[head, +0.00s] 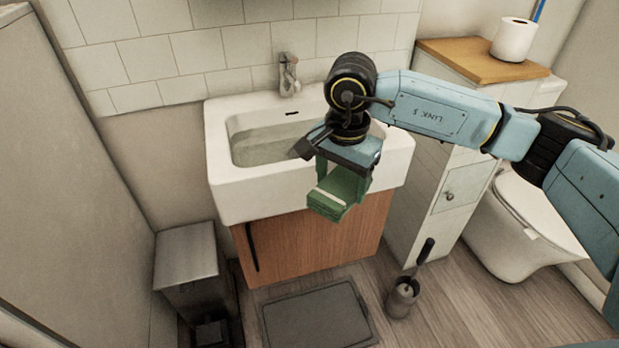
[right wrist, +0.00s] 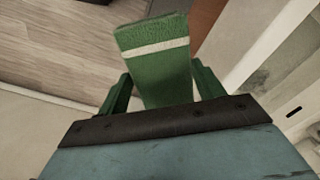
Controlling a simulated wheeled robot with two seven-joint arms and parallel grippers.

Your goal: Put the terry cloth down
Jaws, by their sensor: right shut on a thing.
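The terry cloth (head: 331,203) is green with a white stripe. My right gripper (head: 343,184) is shut on it and holds it in front of the sink's front edge, above the floor. In the right wrist view the cloth (right wrist: 155,62) stands out between the two green fingers of the right gripper (right wrist: 160,95). The part of the cloth between the fingers is partly hidden by the gripper. My left gripper is not in view.
The white sink (head: 235,200) stands on a wooden cabinet (head: 320,240), with a tap (head: 289,75) behind. A bin (head: 188,265) is at left, a grey mat (head: 318,315) and a toilet brush holder (head: 402,297) on the floor. A wood-topped cabinet (head: 465,62) and toilet (head: 525,220) are right.

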